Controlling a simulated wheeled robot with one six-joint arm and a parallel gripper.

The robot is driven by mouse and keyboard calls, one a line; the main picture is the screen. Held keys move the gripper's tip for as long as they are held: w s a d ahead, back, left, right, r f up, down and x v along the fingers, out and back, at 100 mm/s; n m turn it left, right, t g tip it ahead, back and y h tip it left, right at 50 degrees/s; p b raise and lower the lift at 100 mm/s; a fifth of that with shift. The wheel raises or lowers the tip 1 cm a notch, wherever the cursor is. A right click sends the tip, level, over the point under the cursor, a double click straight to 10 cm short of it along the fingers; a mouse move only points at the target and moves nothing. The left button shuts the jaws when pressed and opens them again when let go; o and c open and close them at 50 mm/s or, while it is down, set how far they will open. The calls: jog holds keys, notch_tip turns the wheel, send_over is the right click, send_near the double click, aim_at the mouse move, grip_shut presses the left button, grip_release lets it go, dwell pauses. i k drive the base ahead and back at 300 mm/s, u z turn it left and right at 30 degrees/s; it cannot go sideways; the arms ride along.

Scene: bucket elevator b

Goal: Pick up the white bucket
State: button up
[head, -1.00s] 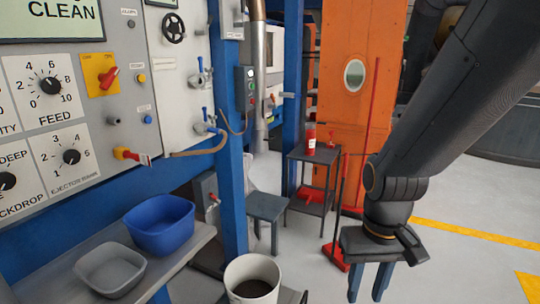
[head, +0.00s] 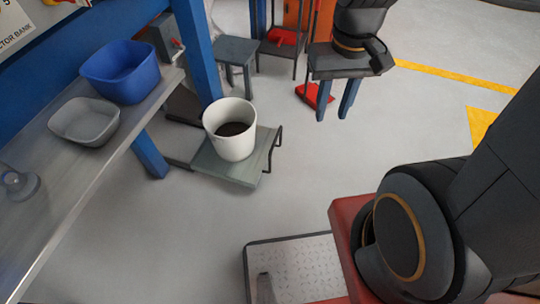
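The white bucket (head: 234,144) stands upright on a low grey platform (head: 223,172) near the middle left of the head view. Something dark lies inside it. My gripper (head: 332,117) hangs at the upper right of the bucket in the picture, with its two bluish fingers pointing down. The fingers are apart with nothing between them. The gripper is clear of the bucket.
A workbench (head: 92,150) runs along the left with a blue bin (head: 120,75) and a grey bin (head: 83,122) on it. A blue post (head: 196,48) and a grey stool (head: 234,49) stand behind the bucket. Open floor (head: 310,165) lies to its right.

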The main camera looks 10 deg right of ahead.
aim_at(230, 123)
jog(key=z, duration=1.2)
jog(key=i, duration=2.15)
jog(key=u, duration=3.3)
